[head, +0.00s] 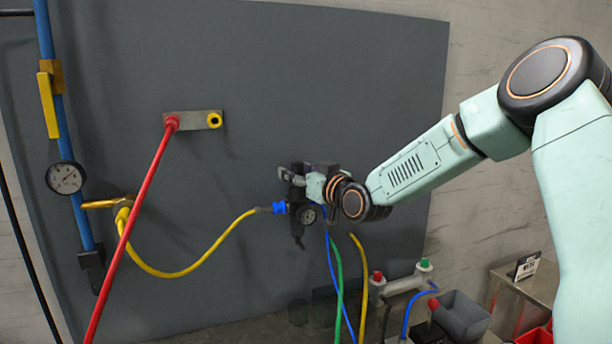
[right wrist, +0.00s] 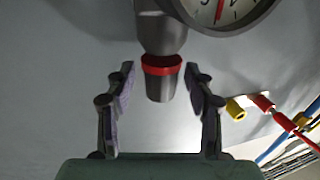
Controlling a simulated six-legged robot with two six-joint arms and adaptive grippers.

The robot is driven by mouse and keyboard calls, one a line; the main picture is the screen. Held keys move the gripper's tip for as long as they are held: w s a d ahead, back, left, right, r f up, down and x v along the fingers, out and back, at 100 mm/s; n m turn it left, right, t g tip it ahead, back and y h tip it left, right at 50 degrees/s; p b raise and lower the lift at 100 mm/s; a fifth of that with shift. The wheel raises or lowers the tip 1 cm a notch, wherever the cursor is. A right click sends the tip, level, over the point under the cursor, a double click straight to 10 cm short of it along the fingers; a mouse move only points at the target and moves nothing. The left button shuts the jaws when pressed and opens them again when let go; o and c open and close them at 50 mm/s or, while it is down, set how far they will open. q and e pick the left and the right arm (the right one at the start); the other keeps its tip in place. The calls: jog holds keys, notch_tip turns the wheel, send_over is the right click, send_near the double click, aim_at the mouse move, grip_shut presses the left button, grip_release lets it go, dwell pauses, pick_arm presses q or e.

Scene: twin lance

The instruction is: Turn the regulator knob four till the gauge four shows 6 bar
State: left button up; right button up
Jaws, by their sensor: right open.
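In the right wrist view a grey regulator knob (right wrist: 161,85) with a red ring hangs below a grey body. My right gripper (right wrist: 158,72) is open, one finger on each side of the knob, with a gap visible on both sides. A white gauge (right wrist: 222,8) with a red needle is cut off by the top edge, so its full scale is hidden. In the head view my right gripper (head: 308,183) is at the regulator on the panel, covering its upper part. A small dark gauge (head: 307,215) shows just below, too small to read. My left gripper is not in view.
A blue pipe (head: 55,110) with a yellow lever and another gauge (head: 66,178) runs down the left. A red hose (head: 140,210) and a yellow hose (head: 190,268) cross the grey panel (head: 330,70). Blue, green and yellow hoses hang below the regulator. A bench with fittings stands lower right.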

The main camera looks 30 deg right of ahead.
aim_at(302, 172)
jog(key=s, duration=0.4)
jog(key=shift+s+r, duration=0.15)
jog(key=shift+s, duration=0.2)
jog(key=shift+s+d, duration=0.1)
jog(key=shift+s, duration=0.8)
jog(key=shift+s, duration=0.2)
